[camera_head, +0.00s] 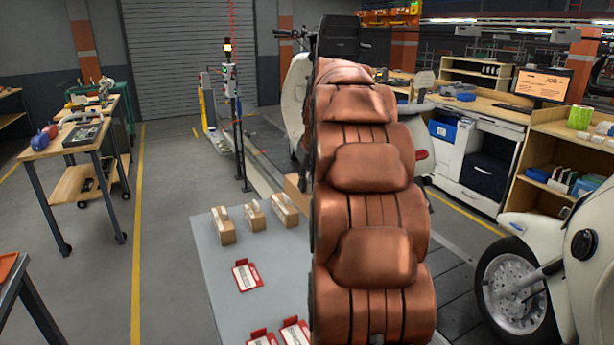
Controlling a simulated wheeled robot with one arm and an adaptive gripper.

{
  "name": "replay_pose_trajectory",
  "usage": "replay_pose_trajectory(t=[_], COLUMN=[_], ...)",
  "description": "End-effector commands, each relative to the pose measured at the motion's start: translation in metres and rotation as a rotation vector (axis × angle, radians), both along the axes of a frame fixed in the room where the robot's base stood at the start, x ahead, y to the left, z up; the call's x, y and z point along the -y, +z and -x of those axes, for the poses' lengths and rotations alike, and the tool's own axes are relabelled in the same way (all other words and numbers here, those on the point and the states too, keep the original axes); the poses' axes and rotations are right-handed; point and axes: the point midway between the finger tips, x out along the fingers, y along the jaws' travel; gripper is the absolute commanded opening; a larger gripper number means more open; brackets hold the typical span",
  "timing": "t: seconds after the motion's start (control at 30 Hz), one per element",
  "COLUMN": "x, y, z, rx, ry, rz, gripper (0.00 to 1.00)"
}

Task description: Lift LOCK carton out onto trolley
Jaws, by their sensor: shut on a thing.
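Several small brown cartons stand on a grey tabletop (220,275): a left one (222,232), a middle one (255,218) and a right one (285,213). Each has a pale strip on top. Another brown box (297,188) shows behind them, partly hidden. No lettering can be read, so I cannot tell which is the LOCK carton. A wheeled wooden trolley (88,135) with two shelves stands at the left. I cannot tell whether the grey top is also part of a trolley. My gripper is not in view; a large copper-coloured segmented shape hides the middle.
Red-and-white cards (246,276) lie on the grey top. A cream scooter (570,275) stands at right, another (297,95) at the back. Workbenches (485,110) line the right. A dark post (236,125) rises behind the cartons. The left floor (180,185) is clear.

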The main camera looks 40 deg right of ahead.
Motion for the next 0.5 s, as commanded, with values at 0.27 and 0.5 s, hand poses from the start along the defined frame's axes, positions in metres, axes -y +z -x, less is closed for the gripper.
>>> replay_pose_trajectory(t=[0.27, 0.5], x=[0.001, 0.000], y=[-0.023, -0.044], z=[0.000, 0.001], rx=[0.004, -0.002], ry=[-0.001, -0.002], rz=[0.002, -0.001], gripper=[0.00, 0.00])
